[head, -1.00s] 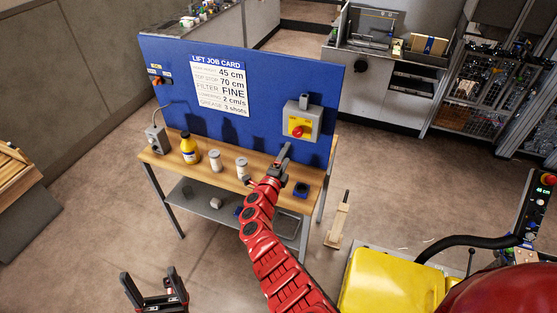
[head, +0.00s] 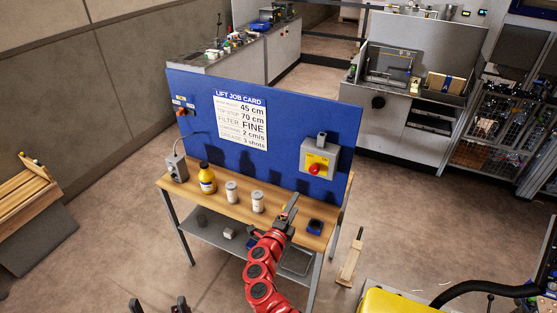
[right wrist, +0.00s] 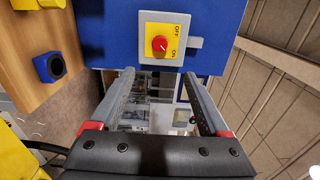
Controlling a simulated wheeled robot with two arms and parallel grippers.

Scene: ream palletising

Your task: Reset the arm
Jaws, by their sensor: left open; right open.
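My right arm reaches over the workbench (head: 235,212) in the head view. Its gripper (head: 291,207) is open and empty, in front of the blue board (head: 285,130) and below the grey switch box (head: 319,157). In the right wrist view, the open fingers of that gripper (right wrist: 158,78) have nothing between them. The red knob (right wrist: 159,46) on its yellow plate shows just beyond the fingertips, apart from them. My left gripper (head: 158,306) is open at the bottom edge of the head view, with only its fingertips showing, over the floor.
A yellow bottle (head: 207,178), two white jars (head: 231,191) (head: 257,201) and a dark blue block (head: 315,226) stand on the bench. A job card (head: 240,121) hangs on the board. A wooden piece (head: 350,262) stands on the floor at right.

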